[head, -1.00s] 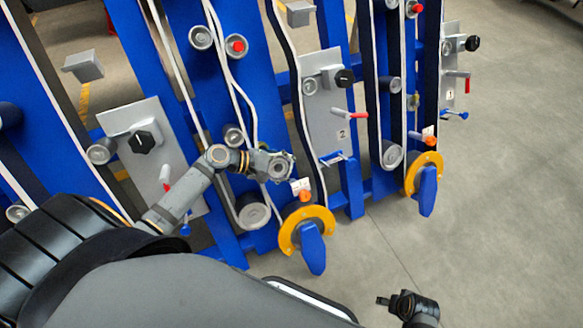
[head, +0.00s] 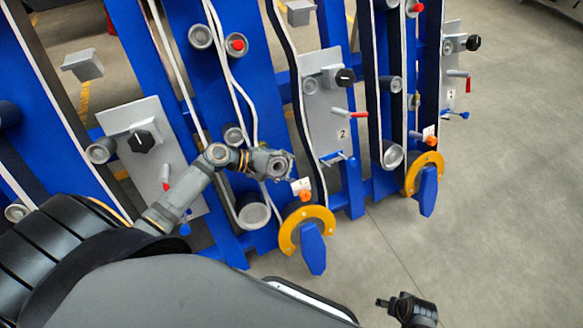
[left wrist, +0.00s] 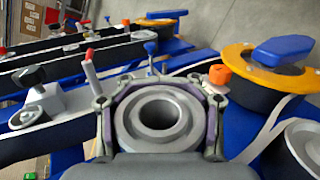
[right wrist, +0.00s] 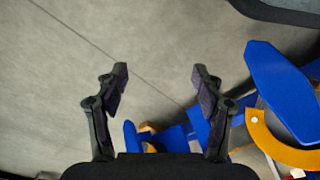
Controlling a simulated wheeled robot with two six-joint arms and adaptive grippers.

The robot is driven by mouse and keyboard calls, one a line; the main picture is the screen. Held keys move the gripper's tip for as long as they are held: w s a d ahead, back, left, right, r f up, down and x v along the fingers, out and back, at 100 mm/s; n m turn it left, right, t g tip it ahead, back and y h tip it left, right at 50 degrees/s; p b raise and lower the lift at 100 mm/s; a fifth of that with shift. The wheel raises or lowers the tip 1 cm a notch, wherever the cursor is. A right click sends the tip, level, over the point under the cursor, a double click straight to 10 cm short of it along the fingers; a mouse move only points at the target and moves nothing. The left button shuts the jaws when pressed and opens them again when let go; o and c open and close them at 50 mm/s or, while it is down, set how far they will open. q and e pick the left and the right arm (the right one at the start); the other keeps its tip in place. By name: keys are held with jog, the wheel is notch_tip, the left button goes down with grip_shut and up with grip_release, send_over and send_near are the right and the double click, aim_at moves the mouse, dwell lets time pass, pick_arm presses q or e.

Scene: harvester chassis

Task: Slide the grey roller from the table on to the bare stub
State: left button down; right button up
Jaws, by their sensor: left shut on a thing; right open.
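The grey roller (left wrist: 160,141) is a short, thick ring with a hole through it. My left gripper (left wrist: 160,116) is shut around it, one finger on each side, and its open end faces the left wrist camera. In the head view, my left gripper (head: 284,165) holds the roller (head: 277,166) in front of the blue frame, above the orange knob. I cannot make out the bare stub for sure in any view. My right gripper (right wrist: 159,78) is open and empty over the floor; it also shows at the bottom right of the head view (head: 384,302).
Blue uprights (head: 270,90) carry belts and several fixed rollers. A yellow ring with a blue handle (head: 312,245) stands just below my left gripper. A grey plate marked 2 (head: 325,110) with a black knob and red-tipped lever is up and right. The floor at right is clear.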

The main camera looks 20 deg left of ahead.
pick_arm(q)
jog(key=shift+w+a+f+b, duration=0.55)
jog(key=shift+w+a+b, duration=0.1)
jog(key=shift+a+b, duration=0.1)
jog(key=shift+w+a+f+b, duration=0.55)
jog(key=shift+w+a+b, duration=0.1)
jog(key=shift+a, duration=0.05)
jog(key=c, duration=1)
grip_release()
jog(key=o, duration=0.6)
pick_arm(e)
notch_tip(320, 180, up, 9)
jog(key=w+a, duration=0.1)
jog(key=a, duration=0.1)
jog(key=shift+f, duration=0.15)
pick_arm(q)
notch_tip(320, 180, up, 10)
